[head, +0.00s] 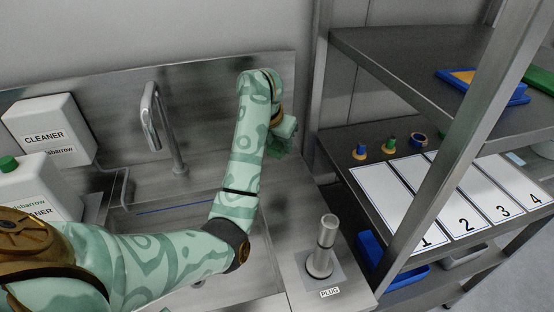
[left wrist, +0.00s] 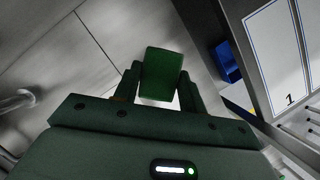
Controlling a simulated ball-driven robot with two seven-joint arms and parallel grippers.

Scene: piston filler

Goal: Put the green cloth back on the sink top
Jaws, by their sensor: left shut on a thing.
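The green cloth (left wrist: 162,73) shows in the left wrist view as a dark green folded block between the two fingers of my left gripper (left wrist: 160,92). The gripper is shut on it. In the head view my left gripper (head: 284,130) is at the right end of the sink, near the back panel and the shelf post. The cloth is hard to tell apart from the green gripper there. The steel sink top (head: 270,275) lies below and in front of the gripper. My left arm hides much of the sink. My right gripper is not in view.
A steel tube stands on the PLUG plate (head: 330,292) at the sink's front right. A tap (head: 152,120) and white CLEANER containers (head: 50,130) are at the left. A shelf rack (head: 400,228) with a numbered mat (head: 455,200) and several small pegs stands close at right.

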